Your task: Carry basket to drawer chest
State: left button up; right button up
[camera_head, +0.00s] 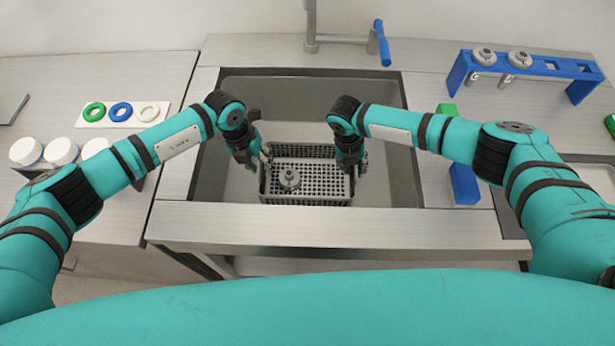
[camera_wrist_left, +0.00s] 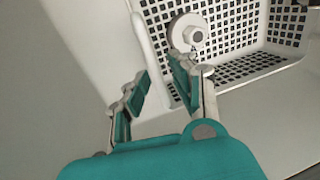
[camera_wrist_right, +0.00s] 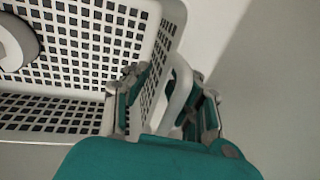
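The light grey perforated basket (camera_head: 306,198) stands in the sink, with a round grey metal part (camera_head: 290,179) inside it. My left gripper (camera_head: 248,160) is at the basket's left end. In the left wrist view its fingers (camera_wrist_left: 157,95) are apart, with the basket's end handle (camera_wrist_left: 150,50) between them. My right gripper (camera_head: 352,166) is at the basket's right end. In the right wrist view its fingers (camera_wrist_right: 168,100) are apart, with a looped handle (camera_wrist_right: 178,95) between them. I cannot make out a drawer chest in any view.
The sink's rim (camera_head: 300,228) surrounds the basket. A tap (camera_head: 311,25) stands behind it. A blue rack (camera_head: 525,68) with metal parts stands on the right counter. On the left are coloured rings (camera_head: 121,111) and white round containers (camera_head: 60,151).

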pick_arm(q)
grip_shut()
pick_arm(e)
grip_shut()
jog(key=shift+d, duration=0.1)
pick_arm(q)
jog(key=shift+w+r, duration=0.15)
jog(key=shift+r, duration=0.1)
pick_arm(e)
jog(key=shift+w+r, duration=0.1)
jog(key=shift+r, duration=0.1)
